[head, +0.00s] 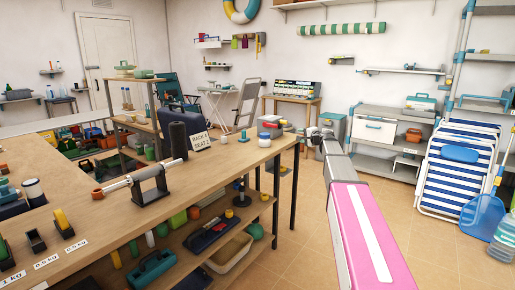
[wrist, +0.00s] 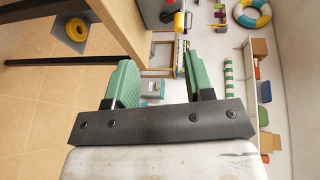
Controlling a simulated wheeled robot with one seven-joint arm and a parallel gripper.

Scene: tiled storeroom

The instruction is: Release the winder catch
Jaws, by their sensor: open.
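A device that may be the winder (head: 150,186) stands on the long wooden workbench (head: 110,215) in the head view. It has a dark stand, a pale horizontal rod and an orange knob at its left end. I cannot make out a catch on it. My gripper (wrist: 158,75) shows in the wrist view with two green fingers apart and nothing between them. In the head view my arm reaches away past the bench's right end, with the gripper (head: 319,134) small at its far end, well to the right of the device. The device is not clearly seen in the wrist view.
A dark cylinder (head: 178,144) and a sign (head: 200,142) stand on the bench. A grey bin (wrist: 152,88) lies beyond my fingers. Striped folded chairs (head: 455,170) lean at the right. Tiled floor right of the bench is mostly clear.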

